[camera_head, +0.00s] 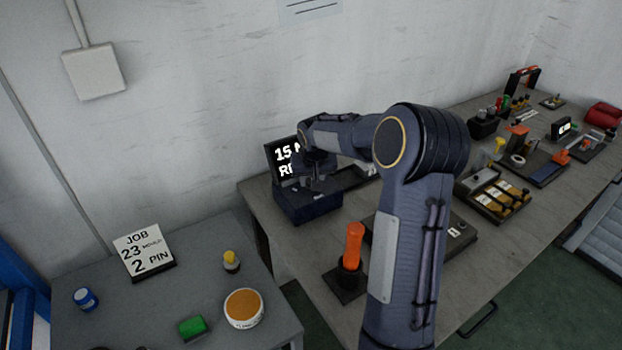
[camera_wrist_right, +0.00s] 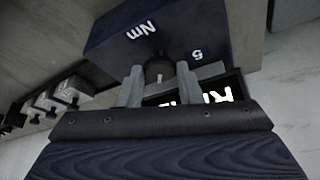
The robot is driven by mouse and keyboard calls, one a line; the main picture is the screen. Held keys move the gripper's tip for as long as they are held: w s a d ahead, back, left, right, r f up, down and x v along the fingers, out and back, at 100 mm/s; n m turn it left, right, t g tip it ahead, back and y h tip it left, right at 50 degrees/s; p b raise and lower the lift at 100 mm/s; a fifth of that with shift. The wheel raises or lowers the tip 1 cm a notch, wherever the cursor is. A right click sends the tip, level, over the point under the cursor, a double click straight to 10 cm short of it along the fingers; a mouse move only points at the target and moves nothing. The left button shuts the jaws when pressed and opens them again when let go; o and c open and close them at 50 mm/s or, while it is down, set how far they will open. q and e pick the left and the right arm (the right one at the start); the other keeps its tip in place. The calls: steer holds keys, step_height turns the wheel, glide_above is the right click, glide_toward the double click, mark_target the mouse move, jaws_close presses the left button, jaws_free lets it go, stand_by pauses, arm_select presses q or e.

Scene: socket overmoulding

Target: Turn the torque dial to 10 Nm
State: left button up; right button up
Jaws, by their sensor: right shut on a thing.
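The dark blue torque unit (camera_head: 307,205) stands at the left end of the long bench. Its display (camera_head: 283,162) is partly covered by my right gripper; "15" with part of an N and an "R" below can be read. In the wrist view the unit's face (camera_wrist_right: 110,42) bears "Nm" and "5". The dark round torque dial (camera_wrist_right: 158,66), with a short white mark, sits between the two grey fingers of my right gripper (camera_wrist_right: 160,76), which is shut on it. In the head view my right gripper (camera_head: 317,172) hides the dial. My left gripper is out of view.
An orange-handled tool (camera_head: 353,245) stands upright in front of the unit. A job card (camera_head: 144,250) reading "23" and "2 PIN" stands on the left table. Trays with parts (camera_head: 492,193) lie further right along the bench. My right arm covers part of the bench middle.

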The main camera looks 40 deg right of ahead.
steer(key=n+y, duration=0.1)
steer(key=n, duration=0.2)
steer(key=n+y, duration=0.1)
steer(key=n, duration=0.1)
steer(key=shift+d+n+t+p, duration=0.2)
steer(key=shift+n+t+p, duration=0.1)
steer(key=shift+n+p, duration=0.1)
stand_by(0.4)
steer(key=o, duration=1)
steer(key=shift+s+r, duration=0.1)
steer(key=v, duration=0.7)
steer(key=shift+s+r+b, duration=0.1)
steer(key=shift+r+b, duration=0.2)
